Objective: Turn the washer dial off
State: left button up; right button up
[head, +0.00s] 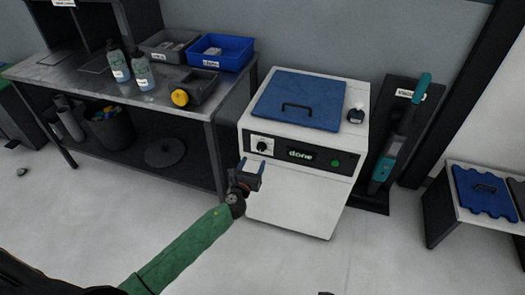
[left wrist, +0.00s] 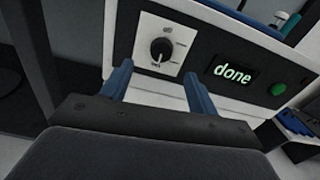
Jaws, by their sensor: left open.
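The white washer (head: 300,200) stands in the middle of the head view, with a blue lid on top and a black front panel. Its dial (head: 262,146) is a small round black knob on a white plate at the panel's left. In the left wrist view the dial (left wrist: 161,49) shows a light pointer mark tilted toward the lower left. The display (left wrist: 233,73) reads "done". My left gripper (head: 251,168) is open and empty in front of the panel, just below the dial. In the left wrist view its two blue fingers stand apart below the dial, not touching it.
A metal table (head: 110,97) with bottles, bins and a yellow-knobbed item stands left of the washer. A green button (left wrist: 278,89) sits right of the display. A teal vacuum (head: 400,135) stands to the right, then a low bench (head: 453,213). The floor in front is clear.

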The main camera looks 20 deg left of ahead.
aim_at(260, 149)
pick_arm(q)
jog(key=shift+m, duration=0.5)
jog(key=w, duration=0.6)
jog(key=shift+w+d+p, duration=0.2)
jog(key=shift+d+p, duration=0.05)
jog(key=shift+p, duration=0.05)
jog(key=shift+w, duration=0.75)
pick_arm(e)
jog(key=shift+v, duration=0.95)
jog(key=shift+w+d, duration=0.1)
pick_arm(q)
jog(key=c, duration=1)
